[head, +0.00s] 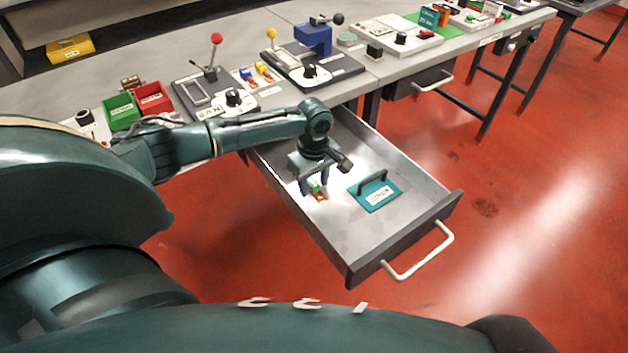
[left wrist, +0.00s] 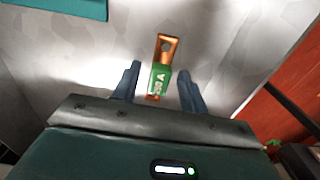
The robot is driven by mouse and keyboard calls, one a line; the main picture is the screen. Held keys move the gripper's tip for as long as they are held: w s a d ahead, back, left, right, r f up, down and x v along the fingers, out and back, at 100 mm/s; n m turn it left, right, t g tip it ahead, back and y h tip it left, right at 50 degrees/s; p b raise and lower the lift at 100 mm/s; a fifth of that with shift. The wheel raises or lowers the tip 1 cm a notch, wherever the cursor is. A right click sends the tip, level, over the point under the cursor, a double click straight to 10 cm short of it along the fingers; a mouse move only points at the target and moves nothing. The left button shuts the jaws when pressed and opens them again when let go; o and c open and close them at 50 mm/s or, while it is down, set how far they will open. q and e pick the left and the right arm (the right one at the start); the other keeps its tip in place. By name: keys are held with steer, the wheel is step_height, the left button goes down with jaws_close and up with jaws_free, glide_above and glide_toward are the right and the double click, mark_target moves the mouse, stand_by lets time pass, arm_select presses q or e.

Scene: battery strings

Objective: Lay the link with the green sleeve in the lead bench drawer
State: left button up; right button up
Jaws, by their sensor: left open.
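The link with the green sleeve (left wrist: 160,80) lies between the two open fingers of my left gripper (left wrist: 158,88) in the left wrist view, with gaps on both sides. Its ends are copper coloured and the upper end has a hole. In the head view the link (head: 315,187) shows inside the pulled-out drawer (head: 419,199), just below my left gripper (head: 314,185). It appears to rest on the drawer floor. My right gripper is in neither view.
A teal plate with a dark handle and a label (head: 380,197) lies in the drawer, right of the link. The drawer walls stand around my left gripper. The bench top (head: 270,122) behind holds a green bin (head: 121,111), a red bin (head: 153,97) and lever fixtures.

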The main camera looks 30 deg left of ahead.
mark_target(314, 184)
arm_select(q)
step_height(314, 184, up, 12)
steer(key=shift+r+p, duration=0.2)
steer(key=shift+p, duration=0.1)
steer(key=shift+f, duration=0.1)
stand_by(0.6)
